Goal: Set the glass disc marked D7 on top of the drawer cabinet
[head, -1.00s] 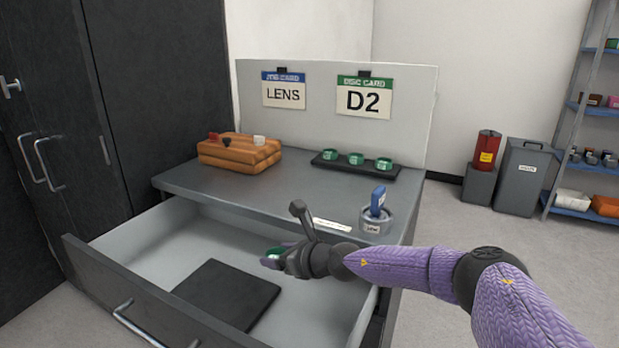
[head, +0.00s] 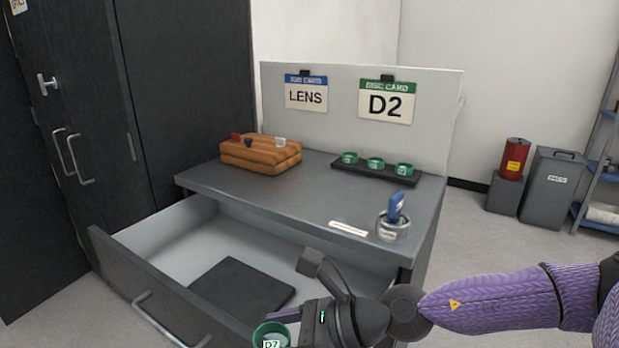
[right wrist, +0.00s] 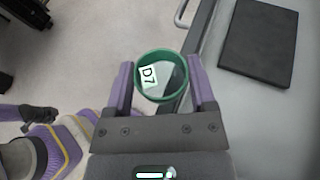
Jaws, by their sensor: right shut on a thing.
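My right gripper (head: 290,325) is shut on the glass disc marked D7 (head: 271,335), which has a green rim and a white label. In the head view it is at the bottom edge, in front of the open drawer's right part. In the right wrist view the D7 disc (right wrist: 160,77) sits between the two purple fingers of the gripper (right wrist: 163,84), over the drawer's edge and floor. The drawer cabinet (head: 300,196) has a grey top with bare room in its middle. My left gripper is not in the head view.
The drawer (head: 160,232) is open, with a dark mat (head: 243,288) inside. On the cabinet top are an orange block (head: 260,157), a black rack (head: 400,175) with green-rimmed discs, a labelled strip (head: 348,229) and a round pot (head: 392,228) with a blue-handled thing. A back panel carries LENS and D2 cards.

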